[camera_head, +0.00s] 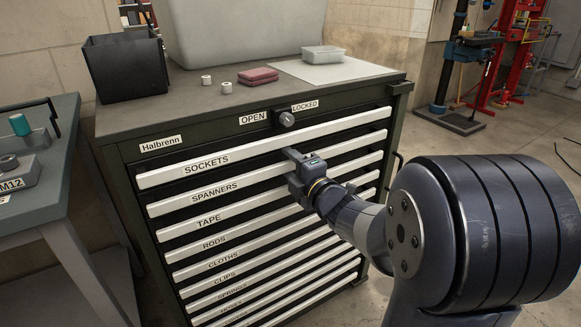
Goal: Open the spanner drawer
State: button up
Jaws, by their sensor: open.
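The spanner drawer (180,202) is the second from the top in the dark cabinet, with a long pale handle strip labelled SPANNERS. It looks shut. My gripper (293,156) is open at the front of the cabinet, right of the label. It covers part of the spanner strip, and its tip reaches up near the lower edge of the SOCKETS strip (235,154). I cannot tell whether it touches or straddles the spanner strip. A dark lock knob (286,119) sits above, between the OPEN and LOCKED labels; its setting is unclear.
More labelled drawers, such as TAPE (185,226), lie below. A grey bench (50,200) stands left. Open floor lies right.

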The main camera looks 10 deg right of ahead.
jog(key=shift+w, duration=0.1)
jog(key=shift+c, duration=0.5)
grip_shut()
